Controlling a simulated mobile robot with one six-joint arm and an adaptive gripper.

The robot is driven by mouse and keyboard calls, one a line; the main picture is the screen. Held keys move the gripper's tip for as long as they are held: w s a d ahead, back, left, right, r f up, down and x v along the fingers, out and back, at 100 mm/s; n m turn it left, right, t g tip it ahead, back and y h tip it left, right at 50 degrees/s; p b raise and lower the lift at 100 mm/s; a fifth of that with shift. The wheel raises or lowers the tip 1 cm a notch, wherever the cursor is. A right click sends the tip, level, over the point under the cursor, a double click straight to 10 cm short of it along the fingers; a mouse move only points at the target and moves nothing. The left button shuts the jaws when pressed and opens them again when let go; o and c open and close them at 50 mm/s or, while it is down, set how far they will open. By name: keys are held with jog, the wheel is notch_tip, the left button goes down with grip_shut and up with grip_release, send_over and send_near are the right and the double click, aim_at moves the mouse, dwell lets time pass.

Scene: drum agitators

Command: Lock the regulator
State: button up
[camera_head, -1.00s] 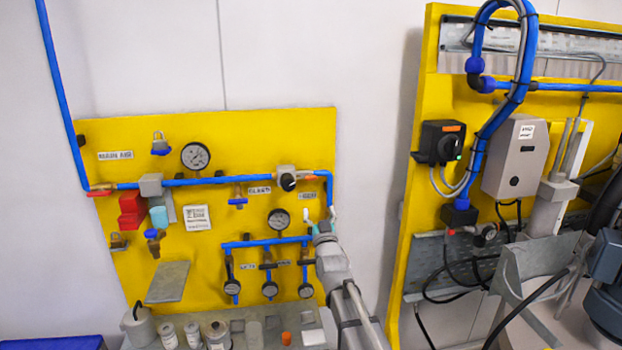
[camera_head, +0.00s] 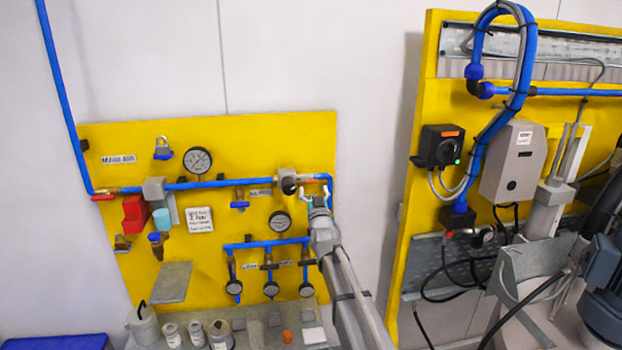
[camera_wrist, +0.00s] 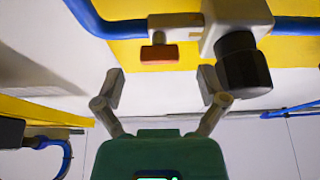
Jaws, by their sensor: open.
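The regulator is a pale block with a black knob (camera_head: 289,185) at the right end of the upper blue pipe on the yellow board. In the wrist view its black knob (camera_wrist: 243,66) is at upper right, and a red-orange tab (camera_wrist: 158,53) hangs from the pipe fitting beside it. My gripper (camera_head: 316,198) is just below and right of the knob in the head view. In the wrist view my gripper (camera_wrist: 162,84) has its two fingers spread with nothing between them. The tab is above the gap and the knob lies beyond the right fingertip. No contact is clear.
A gauge (camera_head: 280,222) and a lower blue manifold (camera_head: 265,243) with several small gauges sit close to my wrist. A grey shelf (camera_head: 195,325) holding jars is below. A second yellow board (camera_head: 415,220) stands at right, with bare wall between.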

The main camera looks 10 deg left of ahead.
aim_at(312, 180)
jog(key=shift+p+x, duration=0.5)
jog(key=shift+x, duration=1.4)
jog(key=shift+c, duration=0.2)
jog(key=c, duration=1.1)
